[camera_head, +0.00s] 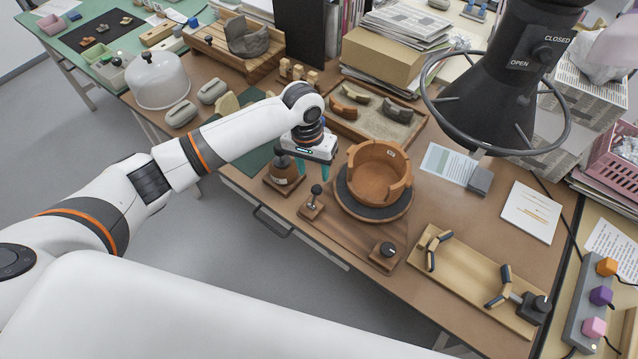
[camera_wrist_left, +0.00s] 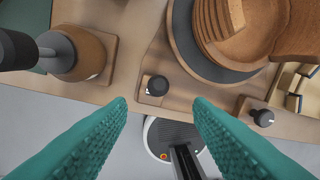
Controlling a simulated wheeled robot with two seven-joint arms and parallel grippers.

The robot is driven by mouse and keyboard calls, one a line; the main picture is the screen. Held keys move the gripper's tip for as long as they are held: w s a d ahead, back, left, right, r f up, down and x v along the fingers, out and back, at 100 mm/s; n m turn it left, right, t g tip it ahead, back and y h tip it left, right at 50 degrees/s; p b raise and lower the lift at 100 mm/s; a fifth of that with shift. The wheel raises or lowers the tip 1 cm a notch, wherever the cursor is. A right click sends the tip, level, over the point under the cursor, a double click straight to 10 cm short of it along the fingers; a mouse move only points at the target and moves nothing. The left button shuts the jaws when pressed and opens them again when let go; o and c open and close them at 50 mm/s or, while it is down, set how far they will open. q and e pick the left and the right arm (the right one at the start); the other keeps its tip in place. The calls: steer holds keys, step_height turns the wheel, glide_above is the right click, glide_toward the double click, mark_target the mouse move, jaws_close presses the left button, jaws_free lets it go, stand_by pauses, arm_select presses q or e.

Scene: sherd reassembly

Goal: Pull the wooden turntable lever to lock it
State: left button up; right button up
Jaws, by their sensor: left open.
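The turntable (camera_head: 376,210) is a dark disc on a wooden base and carries a broken reddish-brown clay bowl (camera_head: 376,176). The lever (camera_head: 315,192) is a short post with a black knob at the left of that base. In the left wrist view the lever knob (camera_wrist_left: 158,85) shows from above, just beyond the fingertips and between them. My left gripper (camera_head: 312,172) is open and empty above the table, near the lever and left of the bowl. Its teal fingers (camera_wrist_left: 160,101) are spread wide and do not visibly touch the lever. My right gripper is out of view.
A round brown pot with a dark top (camera_head: 286,172) stands close behind the left gripper. A second black knob (camera_head: 387,250) sits at the base's front corner. A sand tray (camera_head: 372,118) lies behind the bowl, and a wooden clamp board (camera_head: 470,280) lies to the right.

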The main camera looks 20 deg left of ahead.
mark_target(316, 187)
arm_select(q)
steer(key=f, duration=0.9)
steer(key=shift+w+d+f+p, duration=0.1)
steer(key=shift+d+f+p, duration=0.15)
steer(key=shift+d+p, duration=0.1)
steer(key=shift+c, duration=0.6)
jaws_close()
